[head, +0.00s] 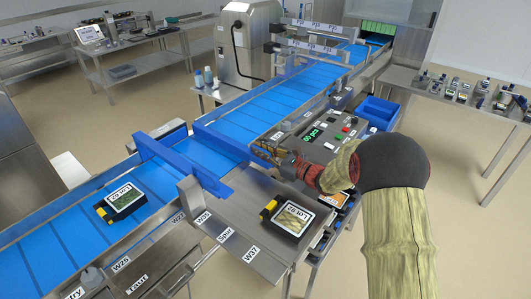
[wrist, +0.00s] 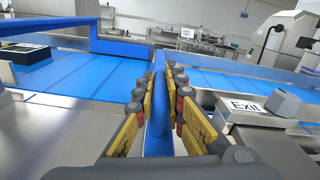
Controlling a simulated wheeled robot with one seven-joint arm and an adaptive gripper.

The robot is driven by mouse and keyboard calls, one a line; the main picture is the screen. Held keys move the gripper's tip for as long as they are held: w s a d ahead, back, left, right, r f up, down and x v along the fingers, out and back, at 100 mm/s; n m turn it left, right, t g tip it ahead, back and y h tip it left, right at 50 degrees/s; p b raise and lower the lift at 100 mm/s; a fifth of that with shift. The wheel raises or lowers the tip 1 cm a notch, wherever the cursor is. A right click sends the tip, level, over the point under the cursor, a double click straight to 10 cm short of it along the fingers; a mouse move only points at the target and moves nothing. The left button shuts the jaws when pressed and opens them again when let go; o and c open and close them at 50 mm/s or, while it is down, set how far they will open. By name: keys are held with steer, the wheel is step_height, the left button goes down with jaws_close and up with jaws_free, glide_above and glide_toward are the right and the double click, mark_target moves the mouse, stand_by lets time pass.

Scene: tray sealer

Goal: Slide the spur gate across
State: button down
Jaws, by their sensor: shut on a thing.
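The spur gate appears to be the long blue bar (head: 215,139) lying slantwise over the blue conveyor belt in the head view. In the wrist view, this blue bar (wrist: 158,112) runs away from me between the fingers. My gripper (head: 268,152) is at the bar's near end, at the belt's right side; its yellow-padded fingers (wrist: 158,115) are shut on the bar. A second blue bar (head: 180,164) crosses the belt nearer the head camera, and part of it shows at the left of the wrist view (wrist: 120,46). My wrist hides part of the control panel.
A black labelled tray (head: 122,200) lies on the belt before the second bar. Another tray (head: 290,218) lies on the steel spur table (head: 240,258). An Exit sign (wrist: 247,106) is close right of my fingers.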

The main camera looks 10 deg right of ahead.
steer(key=shift+w+r, duration=0.1)
steer(key=shift+r, duration=0.15)
steer(key=c, duration=2.2)
jaws_free()
steer(key=o, duration=0.3)
steer(key=shift+w+a+f, duration=0.15)
steer(key=shift+w+a, duration=0.05)
steer(key=shift+o, duration=0.3)
steer(key=shift+s+d, duration=0.1)
steer(key=v, duration=1.2)
